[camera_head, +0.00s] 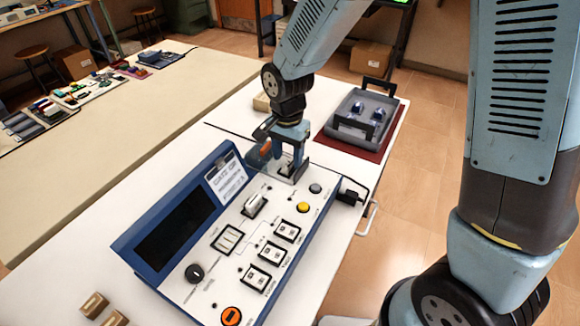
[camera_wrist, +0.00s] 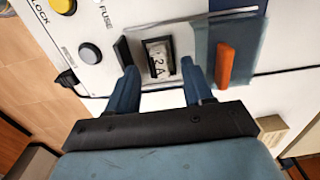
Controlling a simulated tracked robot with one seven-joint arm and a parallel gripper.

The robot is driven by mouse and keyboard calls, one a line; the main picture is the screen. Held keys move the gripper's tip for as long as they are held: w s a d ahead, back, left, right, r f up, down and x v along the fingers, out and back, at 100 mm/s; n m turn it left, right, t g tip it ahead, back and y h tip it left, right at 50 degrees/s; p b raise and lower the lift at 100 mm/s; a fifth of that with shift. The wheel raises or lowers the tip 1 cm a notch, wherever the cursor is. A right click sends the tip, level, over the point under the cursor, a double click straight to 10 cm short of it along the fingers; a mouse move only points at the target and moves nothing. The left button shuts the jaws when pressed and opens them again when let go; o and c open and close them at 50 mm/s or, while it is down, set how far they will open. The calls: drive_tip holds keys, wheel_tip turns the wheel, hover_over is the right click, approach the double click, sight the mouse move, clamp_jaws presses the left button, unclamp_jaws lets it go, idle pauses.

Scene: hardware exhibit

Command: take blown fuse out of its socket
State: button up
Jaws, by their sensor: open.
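The fuse (camera_wrist: 159,58), a pale block marked "2A", sits in its dark-edged socket (camera_wrist: 123,50) on the white panel, near the printed word FUSE. Whether it is blown cannot be seen. My gripper (camera_wrist: 159,68) is open, with one blue finger on each side of the fuse; whether they touch it is unclear. In the head view my gripper (camera_head: 288,168) is over the far end of the blue-framed console (camera_head: 180,205) and mostly hides the fuse.
The console carries a yellow button (camera_head: 303,207), a grey button (camera_head: 315,188) and several switches. An orange bar (camera_wrist: 225,65) stands close beside the right finger in the wrist view. A grey tray (camera_head: 384,104) lies behind on a dark red mat (camera_head: 388,140). Small tan blocks (camera_head: 94,305) lie in front.

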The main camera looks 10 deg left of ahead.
drive_tip(key=shift+f, duration=1.15)
drive_tip(key=shift+c, duration=0.2)
clamp_jaws()
